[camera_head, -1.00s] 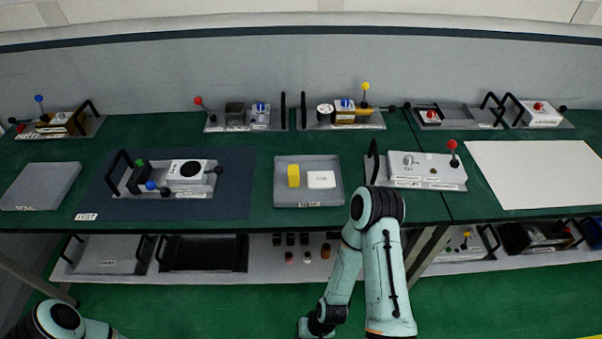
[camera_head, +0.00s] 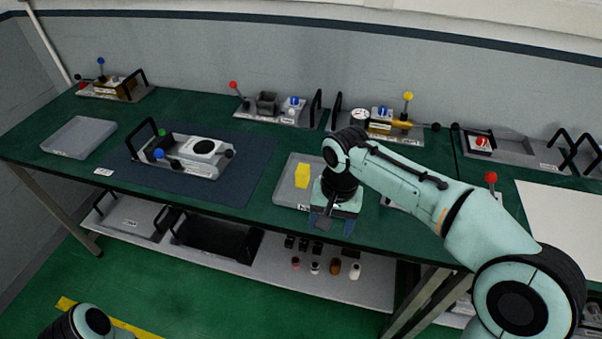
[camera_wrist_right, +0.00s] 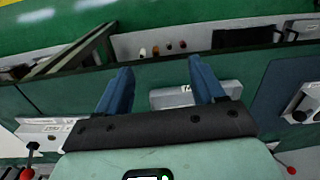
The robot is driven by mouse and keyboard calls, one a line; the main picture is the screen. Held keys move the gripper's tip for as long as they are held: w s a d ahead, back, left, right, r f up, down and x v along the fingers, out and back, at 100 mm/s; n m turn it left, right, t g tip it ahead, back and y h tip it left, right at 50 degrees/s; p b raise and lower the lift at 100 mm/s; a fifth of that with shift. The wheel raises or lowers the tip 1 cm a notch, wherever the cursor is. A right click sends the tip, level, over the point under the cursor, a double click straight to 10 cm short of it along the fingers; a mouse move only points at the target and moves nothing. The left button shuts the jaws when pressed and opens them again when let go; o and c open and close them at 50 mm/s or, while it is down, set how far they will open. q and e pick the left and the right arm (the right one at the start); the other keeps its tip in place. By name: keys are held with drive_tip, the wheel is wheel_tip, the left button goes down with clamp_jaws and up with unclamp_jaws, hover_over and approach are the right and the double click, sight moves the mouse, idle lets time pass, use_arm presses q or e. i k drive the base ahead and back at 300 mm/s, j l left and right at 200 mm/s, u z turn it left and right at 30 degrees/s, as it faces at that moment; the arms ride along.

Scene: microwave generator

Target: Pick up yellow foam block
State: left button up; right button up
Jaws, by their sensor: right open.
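The yellow foam block (camera_head: 303,175) stands in a shallow grey tray (camera_head: 288,195) on the green table, in the middle of the head view. My right gripper (camera_head: 333,224) is open at the tray's front right corner, to the right of the block and nearer the front edge. It is apart from the block, with nothing between its fingers. The right wrist view shows the open gripper's two blue fingers (camera_wrist_right: 162,84) with part of the tray (camera_wrist_right: 165,99) beyond them; the block is hidden there. My left gripper is out of the frames.
A grey fixture (camera_head: 190,155) stands on a dark mat (camera_head: 225,187) left of the tray. Several handled fixtures line the back. A white sheet (camera_head: 560,220) lies at the right. A lower shelf (camera_head: 280,280) holds small bottles and black trays.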

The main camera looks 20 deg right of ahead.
sight(302, 173)
drive_tip(key=i, duration=0.85)
